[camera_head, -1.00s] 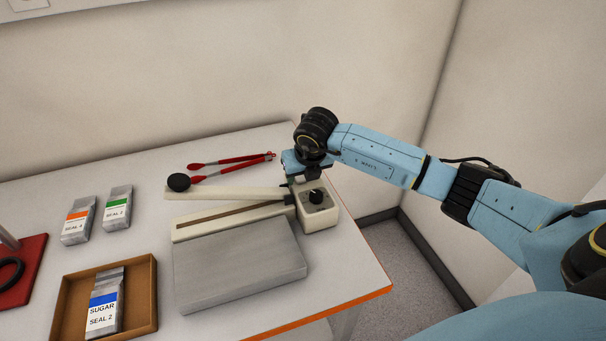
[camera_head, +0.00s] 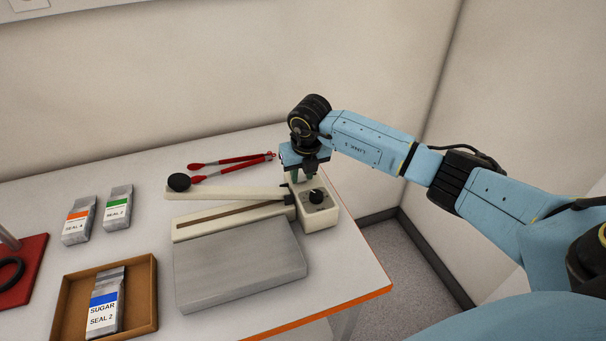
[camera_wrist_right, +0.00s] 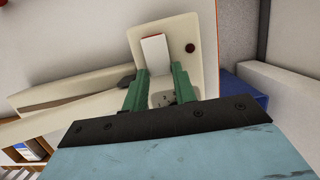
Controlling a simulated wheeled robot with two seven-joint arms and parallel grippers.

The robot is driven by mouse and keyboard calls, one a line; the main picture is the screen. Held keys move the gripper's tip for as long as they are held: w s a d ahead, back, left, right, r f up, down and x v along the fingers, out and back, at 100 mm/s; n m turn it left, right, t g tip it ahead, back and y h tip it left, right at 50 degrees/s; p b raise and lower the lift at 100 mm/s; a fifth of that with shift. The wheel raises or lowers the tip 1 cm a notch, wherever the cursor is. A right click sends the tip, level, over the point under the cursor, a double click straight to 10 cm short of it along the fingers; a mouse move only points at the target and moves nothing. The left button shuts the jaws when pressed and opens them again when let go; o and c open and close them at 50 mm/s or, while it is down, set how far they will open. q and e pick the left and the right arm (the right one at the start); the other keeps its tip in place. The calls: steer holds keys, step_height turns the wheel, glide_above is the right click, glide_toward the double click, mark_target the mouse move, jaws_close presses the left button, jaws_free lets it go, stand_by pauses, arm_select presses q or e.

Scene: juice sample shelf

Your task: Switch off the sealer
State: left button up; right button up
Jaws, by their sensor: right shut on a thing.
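The sealer is cream, with a control box (camera_head: 317,217) at its right end bearing a black knob (camera_head: 316,196). Its long arm (camera_head: 225,192) with a round black end is lifted at an angle above the base, and a grey plate (camera_head: 238,265) lies in front. My right gripper (camera_head: 302,180) points down at the back of the control box. In the right wrist view, its green fingers (camera_wrist_right: 159,75) are shut on a white switch piece (camera_wrist_right: 155,52) on the box. A small dark red spot (camera_wrist_right: 190,47) is beside it. My left gripper is not in view.
Red tongs (camera_head: 232,166) lie behind the sealer.

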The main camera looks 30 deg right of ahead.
steer(key=shift+w+r+g, duration=0.15)
steer(key=shift+w+g, duration=0.1)
steer(key=shift+g, duration=0.45)
steer(key=shift+d, duration=0.1)
steer(key=o, duration=1)
steer(key=shift+r, duration=0.1)
step_height(320, 180, up, 13)
steer(key=s+b, duration=0.1)
steer(key=shift+s, duration=0.15)
